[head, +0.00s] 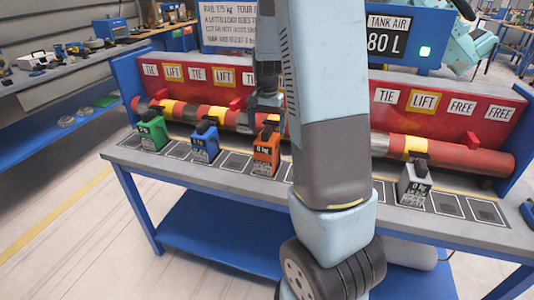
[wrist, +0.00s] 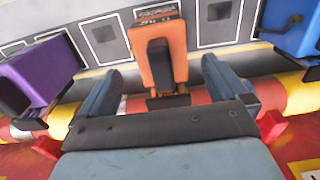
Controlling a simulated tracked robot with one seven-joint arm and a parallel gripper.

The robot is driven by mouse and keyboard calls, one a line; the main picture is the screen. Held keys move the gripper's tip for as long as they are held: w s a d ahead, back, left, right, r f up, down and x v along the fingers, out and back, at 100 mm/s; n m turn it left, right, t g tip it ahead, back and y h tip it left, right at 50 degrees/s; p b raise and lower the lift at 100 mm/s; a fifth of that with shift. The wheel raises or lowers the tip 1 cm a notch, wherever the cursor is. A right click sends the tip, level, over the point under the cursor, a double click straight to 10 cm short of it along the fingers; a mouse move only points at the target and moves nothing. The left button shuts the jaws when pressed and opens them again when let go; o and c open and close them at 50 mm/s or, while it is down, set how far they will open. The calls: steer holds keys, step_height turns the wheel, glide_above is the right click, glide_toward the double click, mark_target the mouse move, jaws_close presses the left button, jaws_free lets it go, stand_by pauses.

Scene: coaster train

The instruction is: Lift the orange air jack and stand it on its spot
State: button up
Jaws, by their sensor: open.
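The orange air jack (head: 266,152) stands upright on the bench, in front of the long red pipe, with a "0 kg" label on its front. My gripper (head: 267,105) is just above and behind it, pointing down. In the wrist view the orange jack (wrist: 162,45) shows between my two spread fingers (wrist: 161,70), with a visible gap on each side. My gripper is open and holds nothing. Outlined dark squares (head: 88,0) are not clear at the back; the bench's front row of squares (head: 233,163) runs beside the jacks. Which square is the jack's spot, I cannot tell.
A green jack (head: 152,132) and a blue jack (head: 205,142) stand left of the orange one; a grey jack (head: 413,183) stands right. A purple jack (wrist: 38,75) flanks it in the wrist view. The red pipe (head: 460,156) and sign panel (head: 450,123) lie behind.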

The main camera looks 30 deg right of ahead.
mark_target(266, 138)
steer(key=shift+w+f, duration=0.2)
steer(key=shift+f, duration=2.9)
steer(key=shift+r, duration=0.1)
jaws_close()
